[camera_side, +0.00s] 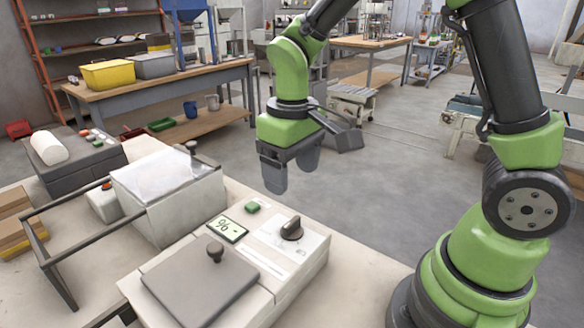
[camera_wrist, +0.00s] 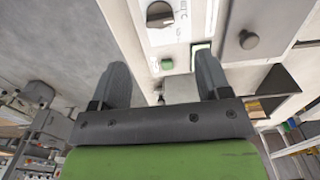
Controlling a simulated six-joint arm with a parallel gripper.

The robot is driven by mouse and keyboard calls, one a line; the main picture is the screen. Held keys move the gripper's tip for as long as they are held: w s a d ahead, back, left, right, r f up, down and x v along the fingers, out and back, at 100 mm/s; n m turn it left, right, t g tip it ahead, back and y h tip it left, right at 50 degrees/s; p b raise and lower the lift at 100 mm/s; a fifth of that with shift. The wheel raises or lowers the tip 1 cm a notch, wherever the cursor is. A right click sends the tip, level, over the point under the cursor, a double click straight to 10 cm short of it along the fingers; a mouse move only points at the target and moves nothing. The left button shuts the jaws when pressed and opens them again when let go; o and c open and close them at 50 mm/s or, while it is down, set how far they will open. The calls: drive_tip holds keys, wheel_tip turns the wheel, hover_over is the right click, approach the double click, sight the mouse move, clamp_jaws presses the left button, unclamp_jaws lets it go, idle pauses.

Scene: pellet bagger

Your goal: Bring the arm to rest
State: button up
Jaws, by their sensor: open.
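My gripper (camera_side: 289,176) hangs in the air above and behind the white machine, at the upper middle of the side view. Its two grey fingers point down and are apart, with nothing between them; they also show spread in the wrist view (camera_wrist: 163,85). The white machine (camera_side: 297,275) stands on the bench below, with a dark knob (camera_side: 291,229), a green button (camera_side: 252,207), a small display (camera_side: 227,229) and a grey lid (camera_side: 200,283) with a knob on top. In the wrist view the dark knob (camera_wrist: 160,14) and green button (camera_wrist: 167,64) lie beyond the fingers.
A box with a clear cover (camera_side: 170,180) stands left of the machine, beside a dark rail frame (camera_side: 50,262). A grey unit with a white roll (camera_side: 49,147) is farther left. A back table holds a yellow bin (camera_side: 107,75). The floor (camera_side: 370,190) behind my gripper is clear.

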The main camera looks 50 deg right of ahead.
drive_tip(key=s+r+m+t+y, duration=0.2)
drive_tip(key=s+r+m+t, duration=0.2)
drive_tip(key=s+r+t, duration=0.3)
drive_tip(key=s+r, duration=0.5)
drive_tip(key=s, duration=0.1)
drive_tip(key=shift+s+r, duration=0.2)
drive_tip(key=shift+r, duration=0.15)
drive_tip(key=shift+a, duration=0.1)
idle(1.3)
